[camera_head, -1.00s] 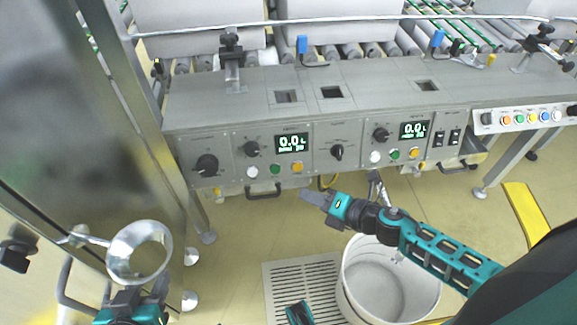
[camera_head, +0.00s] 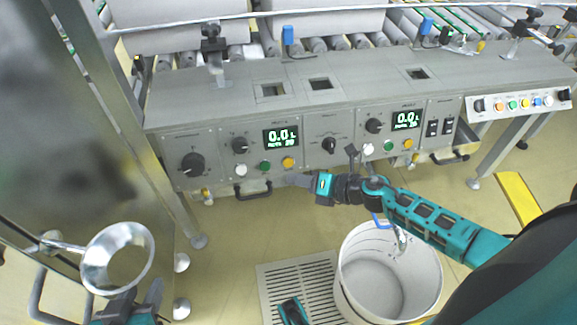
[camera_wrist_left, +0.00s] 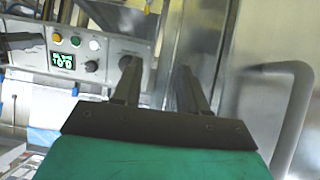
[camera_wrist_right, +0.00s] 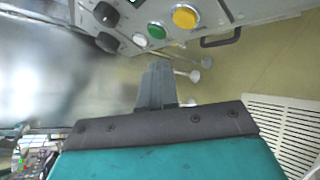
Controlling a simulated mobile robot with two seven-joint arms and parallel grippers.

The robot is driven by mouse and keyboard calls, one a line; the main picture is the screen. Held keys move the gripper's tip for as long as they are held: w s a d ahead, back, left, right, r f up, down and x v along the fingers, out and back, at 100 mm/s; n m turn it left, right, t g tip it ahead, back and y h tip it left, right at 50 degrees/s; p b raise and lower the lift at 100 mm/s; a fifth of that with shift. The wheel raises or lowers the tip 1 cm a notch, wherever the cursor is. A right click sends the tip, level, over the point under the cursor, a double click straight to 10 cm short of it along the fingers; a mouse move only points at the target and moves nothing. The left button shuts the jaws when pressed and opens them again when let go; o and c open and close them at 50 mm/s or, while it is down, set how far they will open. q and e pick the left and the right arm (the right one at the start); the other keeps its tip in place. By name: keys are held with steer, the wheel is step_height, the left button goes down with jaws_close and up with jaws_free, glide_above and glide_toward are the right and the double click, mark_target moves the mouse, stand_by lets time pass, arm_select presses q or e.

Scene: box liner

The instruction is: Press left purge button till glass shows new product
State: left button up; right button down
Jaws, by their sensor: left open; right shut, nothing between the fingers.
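The left control module (camera_head: 215,150) has a lit display (camera_head: 281,138) reading 0.0 and a row of white (camera_head: 240,169), green (camera_head: 264,166) and orange (camera_head: 288,162) buttons. The button labels are too small to read, and I cannot identify the glass. My right gripper (camera_head: 290,180) is shut and empty, just below the orange button in the head view. In the right wrist view its closed fingertips (camera_wrist_right: 160,66) point toward the panel, below the green (camera_wrist_right: 156,30) and orange (camera_wrist_right: 185,16) buttons. My left gripper (camera_head: 136,298) is open and empty at the bottom left, away from the panel.
A white bucket (camera_head: 427,262) stands on the floor under a spout, beside a floor grate (camera_head: 275,285). A metal ring (camera_head: 92,268) on a rod is near my left gripper. A bar handle (camera_head: 253,196) juts out below the left module. A second module has its own display (camera_head: 406,120).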

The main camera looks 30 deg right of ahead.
mark_target(288, 162)
arm_select(q)
steer(key=shift+w+d+f+b, duration=0.2)
steer(key=shift+d+f+b, duration=0.1)
steer(key=shift+d+b, duration=0.4)
arm_select(e)
steer(key=shift+w+d+f, duration=0.15)
steer(key=shift+w+f, duration=0.05)
steer(key=shift+w, duration=0.35)
steer(key=shift+w+d+f, duration=0.15)
steer(key=shift+w+f, duration=0.05)
steer(key=shift+w, duration=0.4)
steer(key=shift+w+d+f, duration=0.15)
steer(key=shift+w+f, duration=0.05)
steer(key=shift+w, duration=0.35)
arm_select(q)
steer(key=shift+a, duration=0.15)
steer(key=shift+w+a, duration=0.1)
steer(key=shift+a, duration=0.05)
steer(key=shift+f, duration=0.1)
arm_select(e)
steer(key=shift+w, duration=0.1)
arm_select(q)
steer(key=shift+f, duration=0.15)
arm_select(e)
steer(key=shift+w+d+f, duration=0.1)
steer(key=shift+w+f, duration=0.05)
steer(key=shift+w, duration=0.15)
